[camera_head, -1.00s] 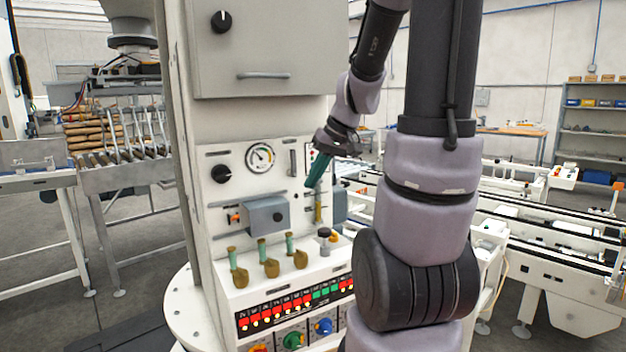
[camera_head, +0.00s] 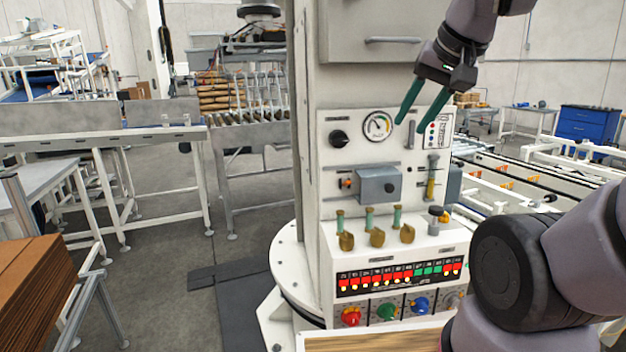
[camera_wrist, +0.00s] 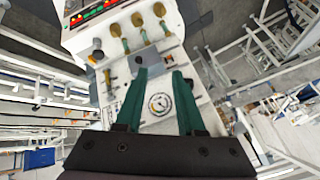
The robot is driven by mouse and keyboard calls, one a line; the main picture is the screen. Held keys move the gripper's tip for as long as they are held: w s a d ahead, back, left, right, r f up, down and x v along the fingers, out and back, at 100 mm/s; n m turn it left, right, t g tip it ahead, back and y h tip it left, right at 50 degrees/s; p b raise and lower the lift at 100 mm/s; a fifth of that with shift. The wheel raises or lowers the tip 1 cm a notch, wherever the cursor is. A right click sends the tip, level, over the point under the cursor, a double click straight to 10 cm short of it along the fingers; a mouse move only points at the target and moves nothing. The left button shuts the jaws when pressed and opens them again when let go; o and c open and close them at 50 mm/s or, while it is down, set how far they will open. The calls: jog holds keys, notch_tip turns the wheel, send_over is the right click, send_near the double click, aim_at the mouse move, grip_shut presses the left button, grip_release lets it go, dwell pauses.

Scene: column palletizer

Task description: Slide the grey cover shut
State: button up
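The grey cover (camera_head: 379,185) is a small box-like piece with a dark round spot, on the front panel of the white cabinet, below the gauge. An orange and black part (camera_head: 346,184) shows uncovered just left of it. My gripper (camera_head: 413,121) is above and to the right of the cover, in front of the panel beside the gauge. Its two green fingers are spread, with nothing between them, and do not appear to touch the cover. In the wrist view, the cover (camera_wrist: 149,62) shows beyond the open fingertips (camera_wrist: 160,72), partly hidden by them.
The gauge (camera_head: 378,125) and a black knob (camera_head: 338,139) sit above the cover. Lit indicators (camera_head: 400,276) are lower down.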

aim_at(379, 187)
jog(key=shift+o, duration=1)
jog(key=w+d+f+n+g+h, duration=0.1)
jog(key=w+d+f+g+h, duration=0.15)
jog(key=f+g+h, duration=0.35)
jog(key=w+d+f+n+g+h, duration=0.1)
jog(key=w+f+g+h, duration=0.2)
jog(key=f, duration=0.5)
jog(key=w+a+f+n+t+h, duration=0.5)
jog(key=w+a+f+t+h, duration=0.2)
jog(key=w+f+h, duration=0.4)
jog(key=w+r+x, duration=0.1)
jog(key=x, duration=0.9)
jog(key=shift+n+y, duration=0.3)
jog(key=shift+y, duration=0.1)
jog(key=shift+d+r, duration=0.1)
jog(key=shift+r, duration=0.05)
